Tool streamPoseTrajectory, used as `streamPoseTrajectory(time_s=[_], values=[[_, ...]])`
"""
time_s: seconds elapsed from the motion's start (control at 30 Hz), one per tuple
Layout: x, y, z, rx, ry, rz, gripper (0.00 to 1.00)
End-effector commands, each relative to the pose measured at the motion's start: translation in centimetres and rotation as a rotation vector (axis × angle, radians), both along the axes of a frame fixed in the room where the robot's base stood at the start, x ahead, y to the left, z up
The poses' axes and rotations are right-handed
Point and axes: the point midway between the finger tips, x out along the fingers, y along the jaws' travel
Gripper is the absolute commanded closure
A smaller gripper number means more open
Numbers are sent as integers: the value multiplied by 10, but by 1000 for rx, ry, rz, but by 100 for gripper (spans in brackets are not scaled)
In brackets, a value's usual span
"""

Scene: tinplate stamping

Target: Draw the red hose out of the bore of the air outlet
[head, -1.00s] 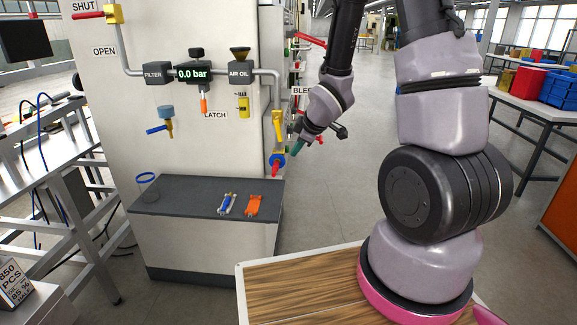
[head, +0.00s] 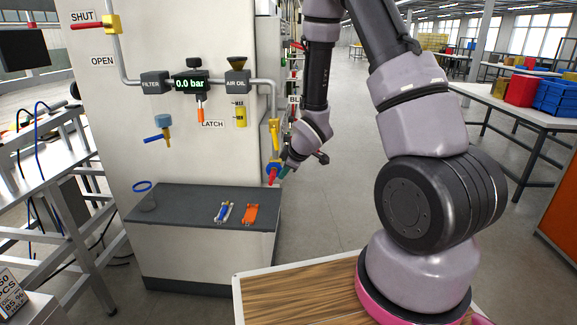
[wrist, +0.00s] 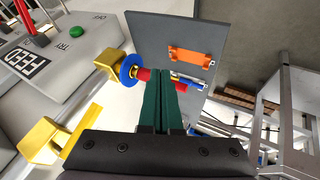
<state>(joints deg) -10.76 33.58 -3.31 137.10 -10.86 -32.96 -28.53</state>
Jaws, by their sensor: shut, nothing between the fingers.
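The red hose (head: 272,175) sticks out at the blue ring of the air outlet (head: 279,166), on the lower right edge of the grey cabinet. In the wrist view the blue ring of the outlet (wrist: 127,68) is left of my fingers, with red hose (wrist: 147,74) beside it. More red shows just right of the fingers. My gripper (head: 286,171) is beside the outlet in the head view. Its green fingers (wrist: 163,78) are shut together, with nothing held between them. They hide the middle of the hose, and I cannot tell whether they touch it.
A yellow lever (head: 275,134) is above the outlet. The gauge (head: 191,84) reads 0.0 bar. Open floor is right of the cabinet.

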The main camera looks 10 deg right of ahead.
Motion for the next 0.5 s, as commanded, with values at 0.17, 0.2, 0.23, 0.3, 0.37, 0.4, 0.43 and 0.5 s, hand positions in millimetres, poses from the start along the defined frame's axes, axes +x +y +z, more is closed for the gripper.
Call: streamPoseTrajectory(time_s=[0.17,0.2,0.23,0.3,0.37,0.4,0.43,0.5], values=[[26,-1,-15,1,-3,-3,100],[30,-3,-15,0,-2,-3,100],[34,-4,-15,0,-2,-2,100],[41,-5,-15,1,-1,-1,100],[45,-7,-15,1,-1,-1,100],[47,-7,-15,1,-1,-1,100],[48,-7,-15,0,-1,0,100],[49,-8,-15,1,0,0,100]])
